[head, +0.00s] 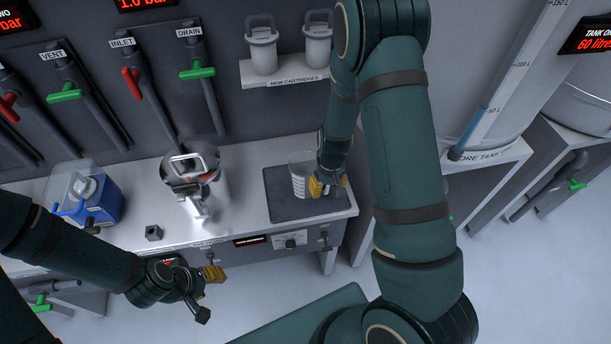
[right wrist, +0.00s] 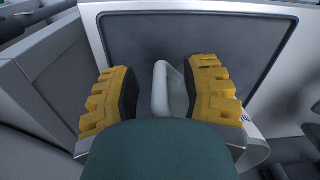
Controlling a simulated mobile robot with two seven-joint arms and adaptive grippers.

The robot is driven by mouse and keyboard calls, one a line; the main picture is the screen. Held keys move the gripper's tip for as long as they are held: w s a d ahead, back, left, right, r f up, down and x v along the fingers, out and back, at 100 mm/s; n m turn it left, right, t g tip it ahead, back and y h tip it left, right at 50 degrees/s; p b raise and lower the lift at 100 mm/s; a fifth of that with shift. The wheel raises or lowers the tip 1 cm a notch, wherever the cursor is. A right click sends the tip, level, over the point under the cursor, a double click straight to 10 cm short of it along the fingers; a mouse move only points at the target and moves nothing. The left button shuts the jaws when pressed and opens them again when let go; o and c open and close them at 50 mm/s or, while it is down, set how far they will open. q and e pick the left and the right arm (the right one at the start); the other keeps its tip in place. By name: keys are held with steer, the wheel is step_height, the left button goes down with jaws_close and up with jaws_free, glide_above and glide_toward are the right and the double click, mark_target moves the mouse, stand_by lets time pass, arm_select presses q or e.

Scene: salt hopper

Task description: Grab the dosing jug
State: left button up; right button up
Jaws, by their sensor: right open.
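The dosing jug (head: 299,172) is a pale, see-through jug standing upright on a dark mat on the bench in the head view. My right gripper (head: 326,186) is at its right side, low over the mat, and partly hides it. In the right wrist view, a pale grey part of the jug (right wrist: 169,88), which looks like its handle, lies between the two yellow finger pads of the right gripper (right wrist: 163,93). The fingers are apart, with a gap visible beside it. My left gripper (head: 209,286) hangs in front of the bench, away from the jug; its finger gap is unclear.
A steel hopper (head: 195,178) stands left of the dark mat (head: 285,207). White cartridges (head: 262,48) stand on a shelf above. The bench's right edge is close to my right gripper.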

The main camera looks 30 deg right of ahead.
jaws_close()
